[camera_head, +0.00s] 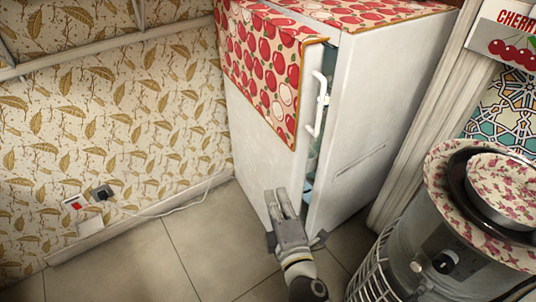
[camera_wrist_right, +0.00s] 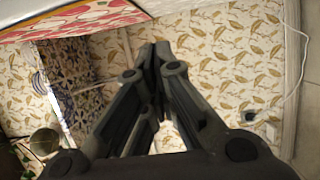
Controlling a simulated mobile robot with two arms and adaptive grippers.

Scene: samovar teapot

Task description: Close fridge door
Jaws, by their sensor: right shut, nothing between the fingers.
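The white fridge (camera_head: 385,105) stands in the middle of the head view. Its door (camera_head: 250,150) is the left panel, partly covered by a red apple-patterned cloth (camera_head: 262,62). The door is slightly ajar: a narrow dark gap runs down its near edge, with bluish shelf parts showing low inside. A white handle (camera_head: 319,105) sits at this gap. My right gripper (camera_head: 282,194) is shut and empty, in front of the lower door near its opening edge. I cannot tell whether it touches. In the wrist view its fingertips (camera_wrist_right: 155,50) are together. My left gripper is out of view.
A samovar-like metal stove (camera_head: 400,265) with a floral plate and bowl stands close at lower right. A leaf-papered wall (camera_head: 110,120) with a socket (camera_head: 102,192) and white cable is on the left. The tiled floor (camera_head: 150,260) between is clear.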

